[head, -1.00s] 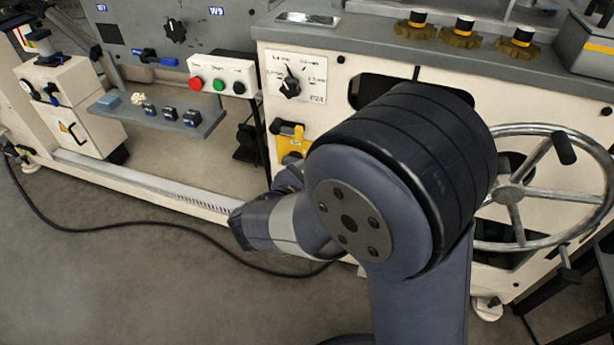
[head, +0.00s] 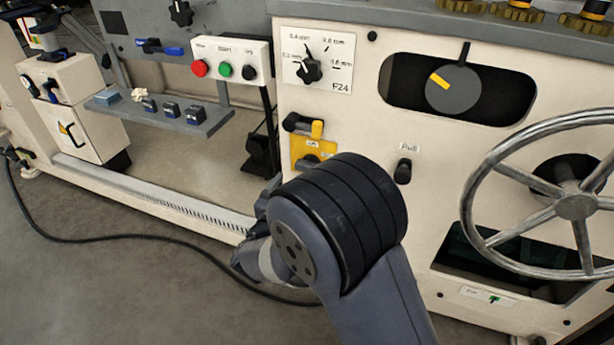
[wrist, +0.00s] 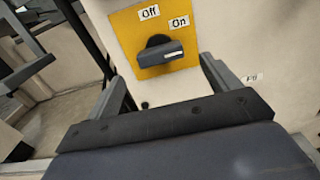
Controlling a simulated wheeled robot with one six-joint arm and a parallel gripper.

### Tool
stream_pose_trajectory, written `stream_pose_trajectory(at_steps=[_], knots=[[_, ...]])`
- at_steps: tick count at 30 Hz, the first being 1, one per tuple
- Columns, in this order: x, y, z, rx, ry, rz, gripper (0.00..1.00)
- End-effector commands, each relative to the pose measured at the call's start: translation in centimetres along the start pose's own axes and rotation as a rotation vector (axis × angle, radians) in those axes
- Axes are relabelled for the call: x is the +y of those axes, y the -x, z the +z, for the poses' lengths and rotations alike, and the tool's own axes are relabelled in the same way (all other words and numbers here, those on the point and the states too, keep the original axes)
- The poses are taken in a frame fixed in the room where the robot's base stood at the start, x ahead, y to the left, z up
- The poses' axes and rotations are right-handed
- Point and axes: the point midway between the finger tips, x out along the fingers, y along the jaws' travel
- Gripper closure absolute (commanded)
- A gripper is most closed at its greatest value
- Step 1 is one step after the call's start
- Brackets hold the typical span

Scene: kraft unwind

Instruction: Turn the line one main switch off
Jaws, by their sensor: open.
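The main switch shows in the wrist view as a dark handle (wrist: 160,54) on a yellow plate (wrist: 128,30). The plate has an "Off" label above the handle and an "On" label at its upper right. The handle lies roughly crosswise, its right end just below "On". In the head view the yellow plate (head: 299,149) is partly hidden by my arm. My gripper (wrist: 163,72) is open in the wrist view, with one finger on each side below the handle. Nothing is between the fingers. The head view does not show the fingers clearly.
A selector dial (head: 310,70), a push-button box (head: 230,66), a "Pull" knob (head: 403,171) and a large handwheel (head: 574,206) are nearby. A black cable (head: 130,236) lies on the floor.

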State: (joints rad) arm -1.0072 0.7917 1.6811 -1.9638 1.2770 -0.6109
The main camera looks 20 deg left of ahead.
Motion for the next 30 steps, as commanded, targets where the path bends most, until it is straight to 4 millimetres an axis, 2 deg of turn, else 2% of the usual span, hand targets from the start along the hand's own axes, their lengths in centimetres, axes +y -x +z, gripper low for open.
stream_pose_trajectory(at_steps=[3, 9, 14, 21, 30], knots=[[-0.1, -2.4, -0.3, -0.002, -0.003, -0.005, 0.16], [-0.1, -5.0, -0.2, 0.000, -0.001, -0.002, 0.16], [0.0, -5.8, 0.0, 0.000, -0.002, -0.001, 0.16], [0.0, -5.8, 0.0, 0.000, -0.001, 0.000, 0.16], [0.0, -5.8, 0.0, 0.000, -0.001, -0.001, 0.40]])
